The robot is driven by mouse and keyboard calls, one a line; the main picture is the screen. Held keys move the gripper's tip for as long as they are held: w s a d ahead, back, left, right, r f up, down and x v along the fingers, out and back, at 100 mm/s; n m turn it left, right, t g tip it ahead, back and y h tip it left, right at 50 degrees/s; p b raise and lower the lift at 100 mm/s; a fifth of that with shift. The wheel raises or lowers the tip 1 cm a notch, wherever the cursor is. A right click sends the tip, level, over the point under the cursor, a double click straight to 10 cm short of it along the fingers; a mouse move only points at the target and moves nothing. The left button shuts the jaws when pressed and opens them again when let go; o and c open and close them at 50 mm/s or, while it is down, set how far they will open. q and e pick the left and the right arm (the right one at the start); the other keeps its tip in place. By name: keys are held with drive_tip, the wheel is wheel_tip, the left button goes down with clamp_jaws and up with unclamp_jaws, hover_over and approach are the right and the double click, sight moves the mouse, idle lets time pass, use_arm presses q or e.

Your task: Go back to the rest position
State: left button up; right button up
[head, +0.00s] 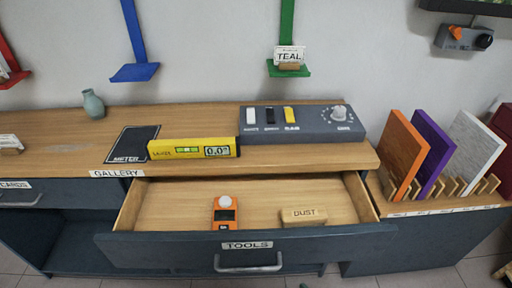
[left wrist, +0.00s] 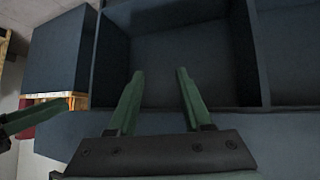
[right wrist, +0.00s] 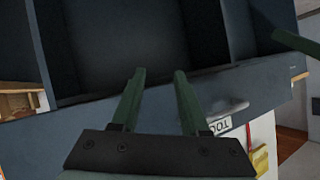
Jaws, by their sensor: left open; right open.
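My left gripper (left wrist: 160,71) shows in the left wrist view with its two green fingers apart and nothing between them. It faces an open, empty-looking dark cabinet compartment. My right gripper (right wrist: 160,71) shows in the right wrist view, also open and empty, in front of the dark furniture near the labelled drawer front. In the head view neither gripper can be made out clearly; only a small green tip shows at the bottom edge.
The TOOLS drawer (head: 165,241) stands pulled out, holding an orange device (head: 225,214) and a DUST block (head: 303,217). On the counter are a yellow level (head: 165,149), a grey switch panel (head: 260,132), a METER mat (head: 135,140) and a vase (head: 93,103). Coloured boards (head: 400,145) stand right.

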drive_tip(key=s+d+f+g+h, duration=0.2)
drive_tip(key=s+d+h, duration=0.1)
use_arm(q)
wheel_tip(320, 180, up, 14)
drive_tip(key=s+a+p, duration=0.1)
drive_tip(key=a+p, duration=0.1)
drive_tip(key=p, duration=1.6)
drive_tip(key=shift+s+a+f+n+y, duration=0.2)
drive_tip(key=shift+a+n+y, duration=0.15)
drive_tip(key=shift+n+y, duration=0.05)
use_arm(e)
drive_tip(key=s+d+r, duration=0.1)
drive_tip(key=d+r, duration=0.2)
drive_tip(key=r, duration=1)
drive_tip(key=shift+d+h, duration=0.25)
drive_tip(key=shift+h, duration=0.05)
